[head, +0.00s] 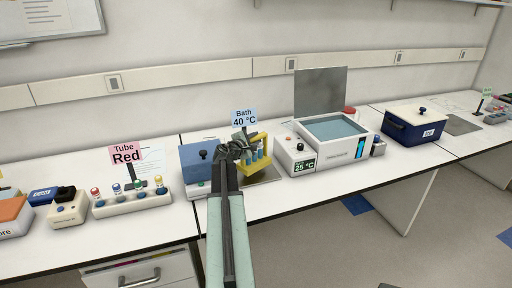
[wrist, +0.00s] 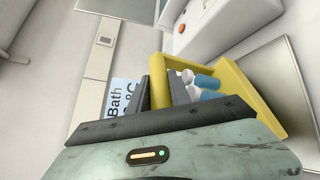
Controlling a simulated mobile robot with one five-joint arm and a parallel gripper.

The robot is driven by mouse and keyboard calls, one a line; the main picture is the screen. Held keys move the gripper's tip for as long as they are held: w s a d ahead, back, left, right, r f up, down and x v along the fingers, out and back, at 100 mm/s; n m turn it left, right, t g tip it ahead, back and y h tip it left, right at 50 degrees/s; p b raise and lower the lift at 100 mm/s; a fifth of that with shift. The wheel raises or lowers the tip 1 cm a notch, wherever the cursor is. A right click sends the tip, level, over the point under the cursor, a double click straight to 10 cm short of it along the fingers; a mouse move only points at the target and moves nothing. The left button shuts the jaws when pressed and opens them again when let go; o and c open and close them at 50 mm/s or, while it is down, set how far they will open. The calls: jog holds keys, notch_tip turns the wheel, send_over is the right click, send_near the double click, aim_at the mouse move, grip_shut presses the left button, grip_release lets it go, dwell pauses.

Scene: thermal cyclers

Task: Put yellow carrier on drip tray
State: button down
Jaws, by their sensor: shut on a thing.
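The yellow carrier (head: 258,164) is near the middle of the head view, with blue tubes in it. My gripper (head: 241,148) is shut on its handle. In the wrist view the handle passes between the two dark fingers of my gripper (wrist: 160,90), and the carrier's yellow frame (wrist: 243,90) extends to the right. A flat grey metal plate, which looks like the drip tray (head: 270,175), lies on the bench below and beside the carrier. It also shows in the wrist view (wrist: 270,62). I cannot tell whether the carrier touches it.
A water bath (head: 335,130) with a raised lid and a 25 °C display stands right of the plate. A blue-lidded box (head: 198,165) stands close on the left. A tube rack (head: 132,203) is farther left. A navy box (head: 415,125) and another grey plate (head: 460,125) are at right.

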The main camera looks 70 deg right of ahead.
aim_at(256, 160)
jog(key=f+b, duration=0.1)
jog(key=f, duration=0.1)
jog(key=f+b, duration=0.1)
jog(key=b, duration=0.1)
jog(key=shift+s+d+f, duration=0.1)
jog(key=shift+s+f, duration=0.1)
jog(key=shift+f, duration=0.2)
jog(key=shift+r, duration=0.25)
jog(key=shift+f, duration=0.1)
jog(key=c, duration=1.2)
grip_release()
jog(key=shift+s, duration=0.1)
jog(key=shift+r, duration=0.25)
jog(key=p+v, duration=0.3)
jog(key=v, duration=0.9)
jog(key=shift+f, duration=0.15)
